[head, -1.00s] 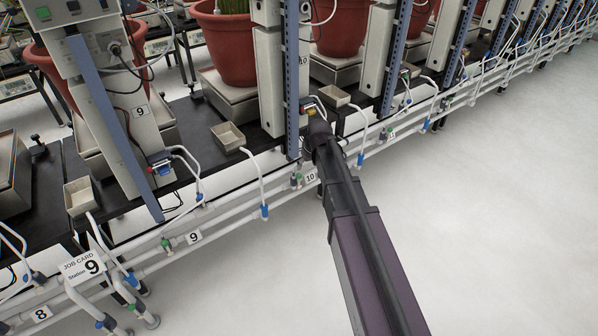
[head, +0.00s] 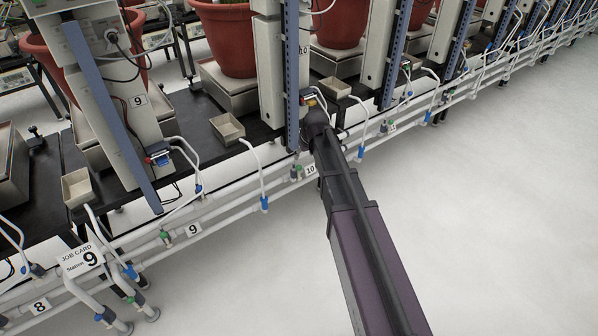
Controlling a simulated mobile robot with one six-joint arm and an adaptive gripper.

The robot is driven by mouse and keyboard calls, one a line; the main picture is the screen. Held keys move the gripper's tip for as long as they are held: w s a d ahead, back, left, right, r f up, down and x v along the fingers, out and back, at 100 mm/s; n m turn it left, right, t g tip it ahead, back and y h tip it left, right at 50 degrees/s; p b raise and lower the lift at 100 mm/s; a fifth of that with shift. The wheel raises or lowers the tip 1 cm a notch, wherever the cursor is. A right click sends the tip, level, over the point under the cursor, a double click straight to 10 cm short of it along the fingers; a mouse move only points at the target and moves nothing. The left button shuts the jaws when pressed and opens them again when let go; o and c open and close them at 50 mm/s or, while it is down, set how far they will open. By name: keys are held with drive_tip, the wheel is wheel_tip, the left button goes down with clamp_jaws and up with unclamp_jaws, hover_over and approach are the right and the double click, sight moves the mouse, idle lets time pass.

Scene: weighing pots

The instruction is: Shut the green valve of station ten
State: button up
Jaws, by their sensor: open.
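The green valve (head: 298,168) of station ten is a small green fitting on the white pipes. It sits just left of the white "10" label (head: 310,170). It is too small in the picture to tell how its handle is turned. My arm reaches up from the bottom of the head view, and its dark far end is up and to the right of the valve, near the station ten post. The gripper's fingers cannot be seen; they are hidden at or behind the arm's end.
White pipes and hoses run along the black bench front. The blue post (head: 292,75) of station ten stands close to my arm's end. A beige tray (head: 228,128) and a red pot (head: 228,40) are to the left. Pale floor at the right is clear.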

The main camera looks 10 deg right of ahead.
sight(300, 167)
drive_tip(key=shift+b+x, duration=5.15)
drive_tip(key=shift+x, duration=0.75)
clamp_jaws()
